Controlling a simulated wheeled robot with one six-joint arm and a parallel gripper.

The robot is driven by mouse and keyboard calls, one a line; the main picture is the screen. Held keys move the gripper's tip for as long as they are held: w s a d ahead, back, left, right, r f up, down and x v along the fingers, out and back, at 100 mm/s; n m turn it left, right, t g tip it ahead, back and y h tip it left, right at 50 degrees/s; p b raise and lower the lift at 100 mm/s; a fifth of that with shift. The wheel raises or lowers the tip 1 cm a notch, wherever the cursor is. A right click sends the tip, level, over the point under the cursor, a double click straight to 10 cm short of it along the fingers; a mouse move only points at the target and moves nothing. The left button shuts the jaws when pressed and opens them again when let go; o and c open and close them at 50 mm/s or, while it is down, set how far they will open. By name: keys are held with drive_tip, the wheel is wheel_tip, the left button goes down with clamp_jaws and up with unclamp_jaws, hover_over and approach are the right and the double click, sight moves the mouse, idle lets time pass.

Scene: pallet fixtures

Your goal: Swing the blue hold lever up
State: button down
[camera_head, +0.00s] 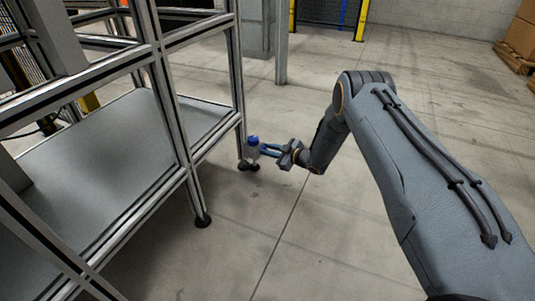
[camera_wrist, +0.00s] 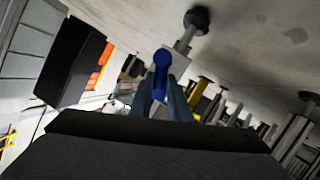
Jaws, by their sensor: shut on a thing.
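The blue hold lever (camera_head: 253,140) shows as a small rounded blue piece on a pale fixture (camera_head: 251,155), low beside the frame's far right leg. In the wrist view the blue lever (camera_wrist: 161,66) stands between the two fingers. My gripper (camera_head: 268,150) reaches it from the right, with its fingers at the lever. In the wrist view my gripper (camera_wrist: 164,98) is shut on the lever. The fingers hide the lower part of the lever, and its exact angle is hard to tell.
A metal frame rack (camera_head: 173,120) with a grey lower shelf (camera_head: 110,150) stands at the left, close to the gripper. The concrete floor (camera_head: 300,240) below and in front is clear. Yellow posts (camera_head: 361,20) and stacked boxes (camera_head: 522,35) stand at the back.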

drive_tip(key=shift+w+d+r+m+g+b, duration=0.15)
drive_tip(key=shift+w+m+g+b, duration=0.35)
drive_tip(key=shift+m+b, duration=0.3)
drive_tip(key=shift+w+d+m+g+b, duration=0.1)
drive_tip(key=shift+w+m+g+b, duration=0.15)
drive_tip(key=shift+m+g+b, duration=0.45)
drive_tip(key=c, duration=1.7)
unclamp_jaws()
drive_tip(key=shift+o, duration=0.2)
drive_tip(key=shift+r, duration=0.1)
drive_tip(key=p+v, duration=0.3)
drive_tip(key=v, duration=0.4)
drive_tip(key=shift+s+d+p, duration=0.2)
drive_tip(key=shift+d+p, duration=0.15)
